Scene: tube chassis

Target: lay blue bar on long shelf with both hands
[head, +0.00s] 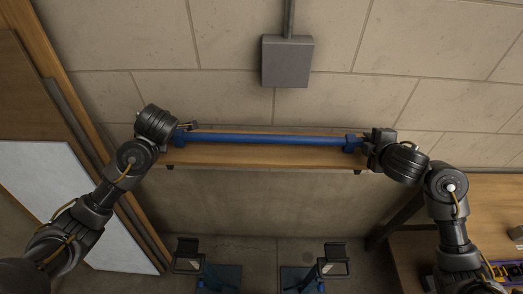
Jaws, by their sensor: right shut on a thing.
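The blue bar (265,139) runs left to right along the long wooden shelf (262,157) against the wall. It has thicker blue ends. It looks level; I cannot tell whether it touches the shelf top or is held just above it. My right gripper (367,144) is shut on the bar's right end. My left gripper (184,129) is at the bar's left end, and the wrist hides much of its jaws. I cannot tell whether it is open or shut.
A grey box (287,61) with a conduit is on the wall above the shelf. Two stands (204,272) with blue bases are on the floor below. A wooden workbench (490,215) is at the right and a white panel (50,190) at the left.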

